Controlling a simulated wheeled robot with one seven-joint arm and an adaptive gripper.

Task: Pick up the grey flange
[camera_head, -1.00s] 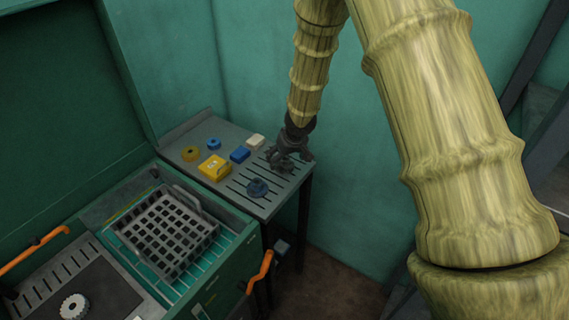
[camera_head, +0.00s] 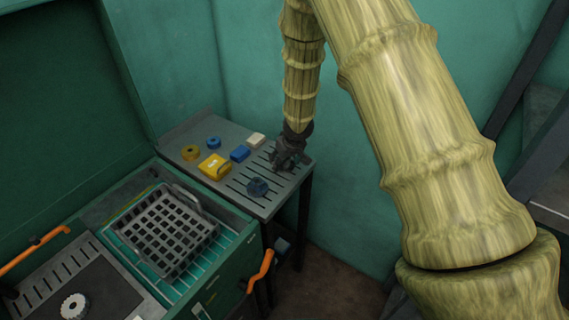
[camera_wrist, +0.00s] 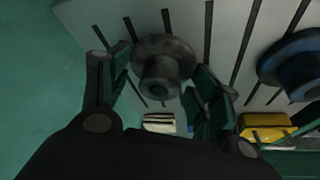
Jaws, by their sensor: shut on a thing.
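The grey flange (camera_wrist: 164,52) shows in the wrist view as a wide round disc with a narrower hub and a dark bore. It is at the slotted table top, between the two fingers of my gripper (camera_wrist: 160,73). My gripper is shut on the flange, one finger on each side. In the head view my gripper (camera_head: 286,163) is low over the right part of the slotted table (camera_head: 232,188). It hides the flange there, and I cannot tell whether the flange is clear of the surface.
A dark blue flanged part (camera_head: 257,187) lies nearby. A yellow box (camera_head: 214,167), a blue block (camera_head: 240,153), a cream block (camera_head: 256,140), a blue ring (camera_head: 214,142) and a yellow ring (camera_head: 191,152) sit farther left or back. A grey basket (camera_head: 168,230) stands in the green machine.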

